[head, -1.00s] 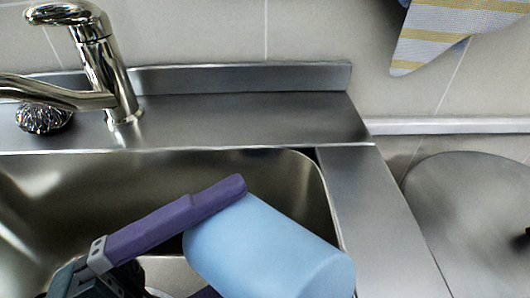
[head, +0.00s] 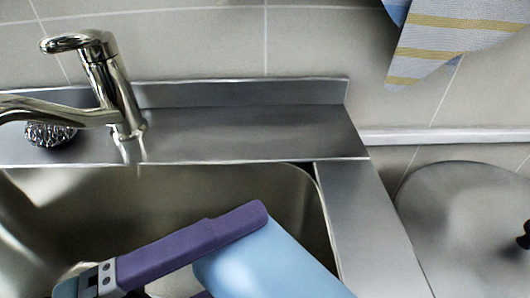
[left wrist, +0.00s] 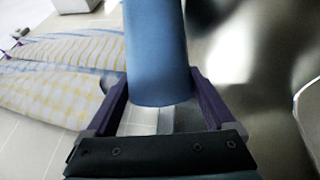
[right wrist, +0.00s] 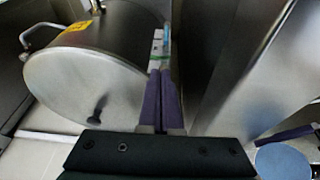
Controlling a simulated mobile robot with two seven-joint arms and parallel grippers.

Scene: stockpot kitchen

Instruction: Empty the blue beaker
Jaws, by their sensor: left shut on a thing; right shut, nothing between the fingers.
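The blue beaker (head: 268,265) is tipped far over above the sink basin, its length running from upper left to lower right in the head view. My left gripper (head: 232,255) is shut on it, one purple finger lying along its upper-left side. In the left wrist view the beaker (left wrist: 155,50) stands between the two fingers (left wrist: 160,80). A round blue end of the beaker (right wrist: 283,162) shows at the lower right of the right wrist view. Its mouth and contents are hidden. My right gripper (right wrist: 163,85) is shut and empty near the stockpot.
The steel sink (head: 240,180) has a chrome tap (head: 115,85) behind it and a scrubber (head: 50,133) beside the tap. A lidded steel stockpot (head: 450,225) stands to the right. A striped towel (head: 450,40) hangs at upper right.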

